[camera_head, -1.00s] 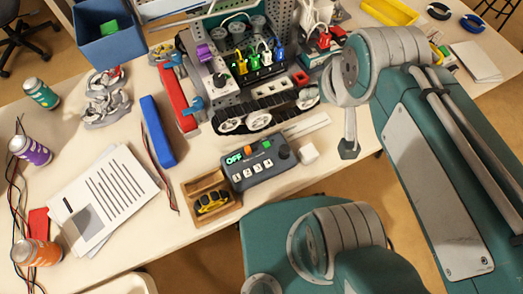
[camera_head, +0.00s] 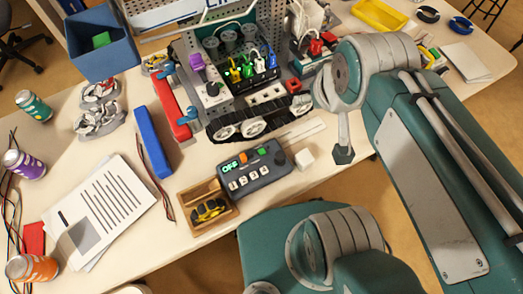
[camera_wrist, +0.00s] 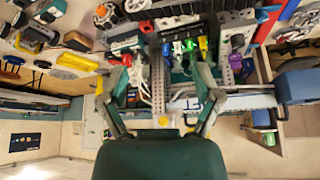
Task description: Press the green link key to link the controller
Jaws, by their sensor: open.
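The controller (camera_head: 258,174) is a dark grey box on the near edge of the table in the head view. Its small display reads OFF in green. An orange key and a green link key (camera_head: 264,150) sit near its top edge. Numbered white keys run along its front, and a black knob is at its right end. My gripper (camera_wrist: 160,92) is open and empty in the wrist view, its two fingers wide apart in front of the tracked robot. I cannot make out the controller clearly there. My gripper touches nothing that I can see.
A tracked robot (camera_head: 240,75) with coloured plugs stands behind the controller. A wooden tray (camera_head: 201,222) holding a yellow-black item is to its left, a white cube (camera_head: 304,160) to its right.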

